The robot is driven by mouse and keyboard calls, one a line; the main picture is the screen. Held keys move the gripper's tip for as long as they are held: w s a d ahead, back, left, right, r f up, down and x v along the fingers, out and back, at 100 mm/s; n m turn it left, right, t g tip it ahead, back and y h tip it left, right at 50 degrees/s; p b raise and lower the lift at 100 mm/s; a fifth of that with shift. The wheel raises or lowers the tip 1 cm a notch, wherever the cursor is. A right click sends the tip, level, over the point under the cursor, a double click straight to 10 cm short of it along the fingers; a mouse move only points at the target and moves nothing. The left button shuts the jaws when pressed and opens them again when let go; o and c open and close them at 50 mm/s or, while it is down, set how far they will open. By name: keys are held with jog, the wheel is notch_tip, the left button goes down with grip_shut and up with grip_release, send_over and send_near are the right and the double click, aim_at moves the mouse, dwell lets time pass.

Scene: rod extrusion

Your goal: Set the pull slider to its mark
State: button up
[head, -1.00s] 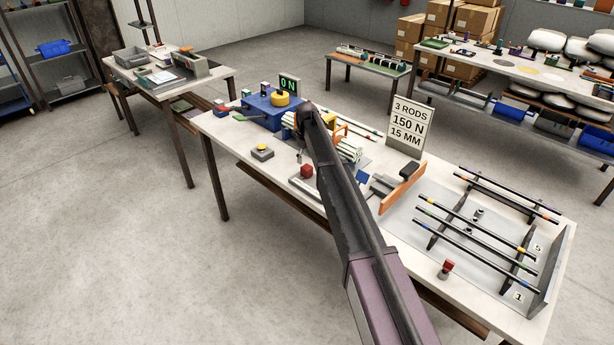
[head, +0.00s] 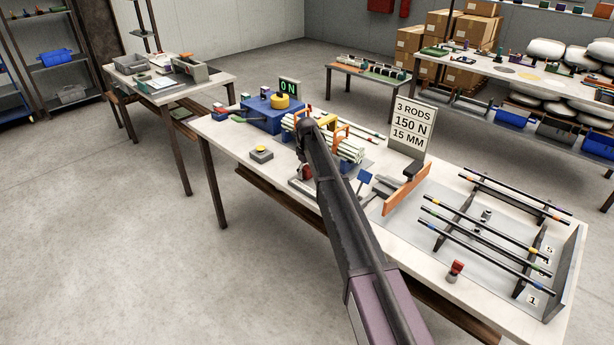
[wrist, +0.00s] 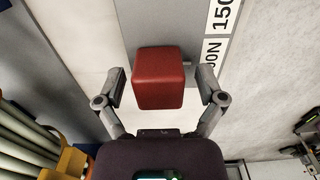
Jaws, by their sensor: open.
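A red block-like knob (wrist: 160,80), which looks like the pull slider's grip, fills the middle of the wrist view. My gripper (wrist: 164,87) is open, with one finger on each side of the knob. Small gaps show at both sides, and the fingers do not seem to touch it. A white label strip (wrist: 217,45) with black force numbers, including 150, runs just right of the knob. In the head view my gripper (head: 305,172) is small and dark, low over the bench, and mostly hides the knob. The slider's exact reading cannot be made out.
A blue machine (head: 262,115) with a green display (head: 289,87) reading 0 N stands on the bench. A sign (head: 413,124) reads 3 RODS, 150 N, 15 MM. Pale rods (head: 345,149) lie beside my arm. Dark rods rest on a rack (head: 462,222) at right.

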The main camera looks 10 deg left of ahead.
jog(key=shift+f, duration=0.1)
grip_shut()
jog(key=s+d, duration=0.1)
jog(key=d, duration=0.1)
jog(key=s+d, duration=0.2)
jog(key=shift+s, duration=0.15)
dwell(0.4)
grip_release()
jog(key=shift+w+a, duration=0.1)
jog(key=shift+w, duration=0.1)
